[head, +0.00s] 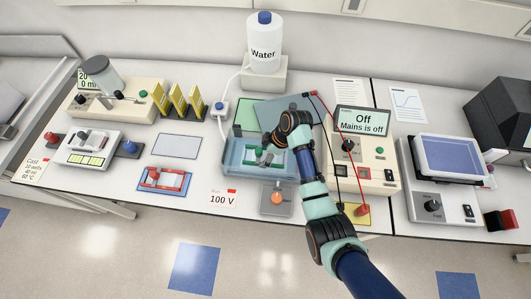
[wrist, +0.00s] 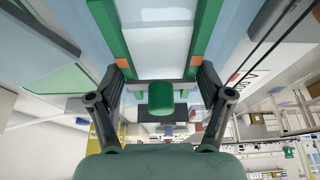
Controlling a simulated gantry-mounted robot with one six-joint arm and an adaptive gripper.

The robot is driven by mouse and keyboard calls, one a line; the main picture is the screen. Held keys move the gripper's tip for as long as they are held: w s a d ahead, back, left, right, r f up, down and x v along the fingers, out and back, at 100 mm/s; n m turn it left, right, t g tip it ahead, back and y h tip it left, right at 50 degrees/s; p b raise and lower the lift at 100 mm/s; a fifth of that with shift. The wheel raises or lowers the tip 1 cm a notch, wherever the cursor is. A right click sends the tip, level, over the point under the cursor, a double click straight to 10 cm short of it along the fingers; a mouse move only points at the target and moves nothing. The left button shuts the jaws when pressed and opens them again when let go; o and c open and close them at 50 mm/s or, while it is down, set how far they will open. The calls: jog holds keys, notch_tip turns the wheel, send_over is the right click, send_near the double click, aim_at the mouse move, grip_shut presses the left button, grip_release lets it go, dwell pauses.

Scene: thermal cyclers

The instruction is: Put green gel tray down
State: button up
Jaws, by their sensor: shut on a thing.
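The green gel tray (head: 262,158) is at the clear blue gel tank (head: 232,155) in the head view, partly hidden by my gripper (head: 270,142). I cannot tell whether it touches the tank floor. In the wrist view the green tray (wrist: 203,32) shows two green side walls, a pale middle and small orange marks near its end. My gripper (wrist: 162,72) has a finger on each side of that end and is shut on the tray. A green knob (wrist: 160,96) shows between the fingers.
A red gel tray (head: 172,180) lies on a blue mat left of the tank. An orange-knobbed device (head: 277,199) stands in front. The power supply (head: 362,178), reading "Off, Mains is off", is right, with red and black leads nearby. A pale mat (head: 177,145) is bare.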

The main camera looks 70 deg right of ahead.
jog(key=o, duration=1.2)
jog(key=shift+f, duration=0.1)
jog(key=p+v, duration=0.1)
jog(key=v, duration=1.1)
jog(key=shift+r+p, duration=0.2)
jog(key=shift+p, duration=0.1)
